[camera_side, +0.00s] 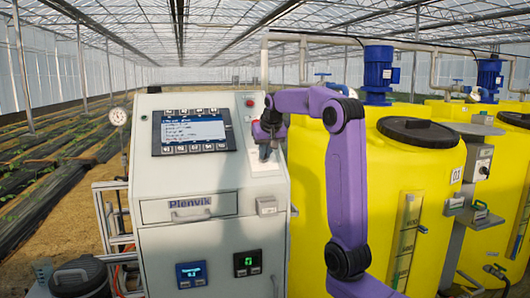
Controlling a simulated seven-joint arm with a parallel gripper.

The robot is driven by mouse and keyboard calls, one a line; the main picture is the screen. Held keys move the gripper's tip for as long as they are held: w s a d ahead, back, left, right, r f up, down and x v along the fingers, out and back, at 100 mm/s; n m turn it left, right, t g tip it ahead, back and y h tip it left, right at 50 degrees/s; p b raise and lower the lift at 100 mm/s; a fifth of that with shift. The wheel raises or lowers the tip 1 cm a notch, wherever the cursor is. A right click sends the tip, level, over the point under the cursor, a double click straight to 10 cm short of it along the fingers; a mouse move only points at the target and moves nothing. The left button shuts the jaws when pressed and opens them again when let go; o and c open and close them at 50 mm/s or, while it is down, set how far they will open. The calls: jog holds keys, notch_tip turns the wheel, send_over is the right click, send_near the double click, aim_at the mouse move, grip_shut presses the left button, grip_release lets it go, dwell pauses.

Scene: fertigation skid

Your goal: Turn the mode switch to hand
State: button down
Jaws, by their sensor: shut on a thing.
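The mode switch sits on a white label plate (268,170) at the upper right of the grey control cabinet's front, below a red button. My gripper (265,153) is at this plate, pointing at the panel, and is shut on the switch's knob. The fingers cover the knob, so its pointer and the position it is turned to cannot be seen. The lettering on the plate is too small to read.
The grey cabinet (213,222) carries a display screen (193,131), a red button (250,103) and two small meters low down. A yellow tank (415,190) with a black lid stands close on the right, behind my arm. A pressure gauge (118,116) is at the cabinet's left.

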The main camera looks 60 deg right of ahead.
dwell(0.3)
jog(key=c, duration=1.2)
grip_release()
jog(key=v, duration=1.7)
jog(key=shift+s+r, duration=0.2)
jog(key=shift+r, duration=0.05)
